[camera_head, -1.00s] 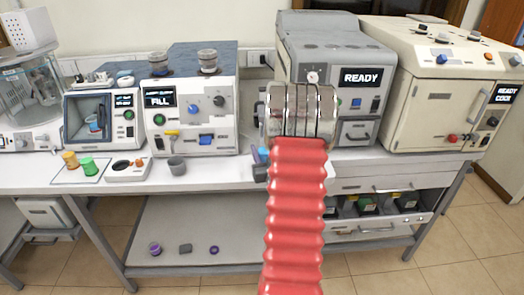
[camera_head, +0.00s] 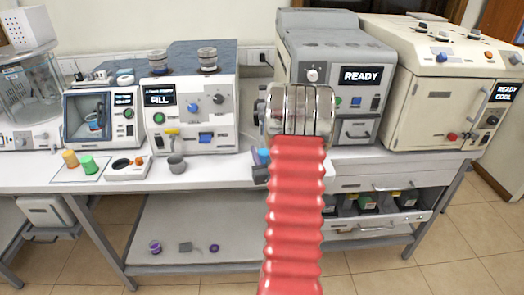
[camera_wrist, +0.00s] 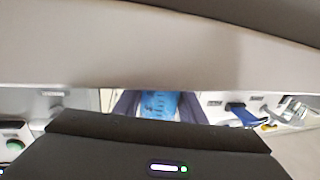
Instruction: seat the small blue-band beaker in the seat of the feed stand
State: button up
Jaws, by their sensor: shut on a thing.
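My gripper (camera_wrist: 158,103) shows in the wrist view as two dark bluish fingers, shut on a blue, marked surface (camera_wrist: 160,105) between them, which I take for the small blue-band beaker. Its rim and base are hidden by the wrist housing and the pale band above. In the head view my red arm and metal wrist hide most of the gripper. A small blue patch shows just left of the wrist, above the bench. A low white block with dark and orange round spots (camera_head: 118,173) stands on the bench at left; I cannot tell whether it is the feed stand.
Yellow and green pots (camera_head: 87,164) are at left. An open-fronted machine (camera_head: 72,120) holds a blue-marked vessel. The grey READY machine (camera_head: 335,50) and cream oven (camera_head: 420,100) stand at right.

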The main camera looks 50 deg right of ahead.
jog(key=o, duration=1.2)
jog(key=v, duration=1.3)
jog(key=shift+s+a, duration=0.25)
jog(key=shift+s, duration=0.05)
